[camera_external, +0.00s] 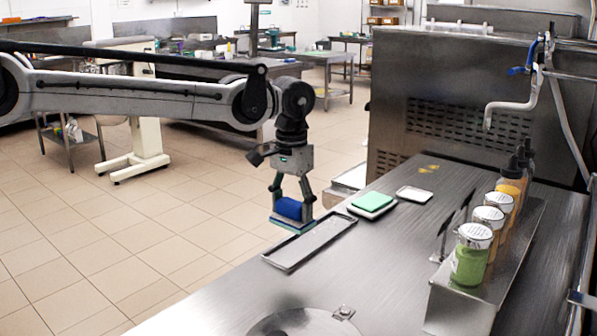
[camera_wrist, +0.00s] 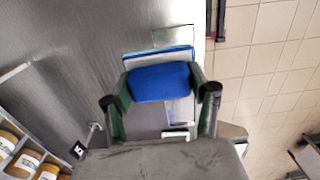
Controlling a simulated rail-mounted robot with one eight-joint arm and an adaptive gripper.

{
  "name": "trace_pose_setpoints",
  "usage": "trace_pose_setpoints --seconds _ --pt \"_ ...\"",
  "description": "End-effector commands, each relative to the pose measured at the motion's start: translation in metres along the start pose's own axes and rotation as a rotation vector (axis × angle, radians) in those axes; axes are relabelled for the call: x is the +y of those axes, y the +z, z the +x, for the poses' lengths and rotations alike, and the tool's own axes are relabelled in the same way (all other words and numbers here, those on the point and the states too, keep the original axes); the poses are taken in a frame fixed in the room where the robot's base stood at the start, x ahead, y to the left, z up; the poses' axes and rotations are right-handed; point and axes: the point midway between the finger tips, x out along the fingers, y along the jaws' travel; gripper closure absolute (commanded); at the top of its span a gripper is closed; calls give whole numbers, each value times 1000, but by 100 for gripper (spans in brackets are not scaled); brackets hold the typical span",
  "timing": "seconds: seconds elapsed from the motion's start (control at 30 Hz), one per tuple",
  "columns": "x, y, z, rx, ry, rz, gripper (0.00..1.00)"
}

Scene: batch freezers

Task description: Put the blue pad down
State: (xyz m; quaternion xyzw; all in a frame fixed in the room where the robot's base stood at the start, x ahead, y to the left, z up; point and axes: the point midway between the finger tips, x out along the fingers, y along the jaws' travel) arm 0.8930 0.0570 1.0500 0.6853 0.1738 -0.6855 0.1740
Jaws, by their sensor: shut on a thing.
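The blue pad (camera_external: 288,208) is gripped between the fingers of my gripper (camera_external: 292,212), near the front-left edge of the steel counter. In the wrist view the blue pad (camera_wrist: 160,82) spans the space between the two fingers (camera_wrist: 158,98). A pale edge shows just beyond it. A long shallow metal tray (camera_external: 312,243) lies on the counter right beside and below my gripper. The pad appears to be above the tray's far-left side; any contact is unclear. A green pad (camera_external: 372,201) rests on a white dish behind the tray.
An empty white dish (camera_external: 414,194) lies right of the green pad. A metal rack (camera_external: 482,270) with several shaker jars and bottles stands at the right. A round lid (camera_external: 305,323) is at the front. A large steel machine (camera_external: 465,100) stands at the back. The counter's middle is clear.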

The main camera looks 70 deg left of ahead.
Motion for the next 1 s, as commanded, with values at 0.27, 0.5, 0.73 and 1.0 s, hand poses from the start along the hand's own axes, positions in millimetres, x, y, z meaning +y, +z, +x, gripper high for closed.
trace_pose_setpoints --seconds 0.27,0.5,0.73,1.0 --pt "3 51 29 0 0 2 79" --pt "4 94 54 0 0 2 79" --pt "5 110 65 0 0 2 79" --pt "5 110 93 0 0 1 79"
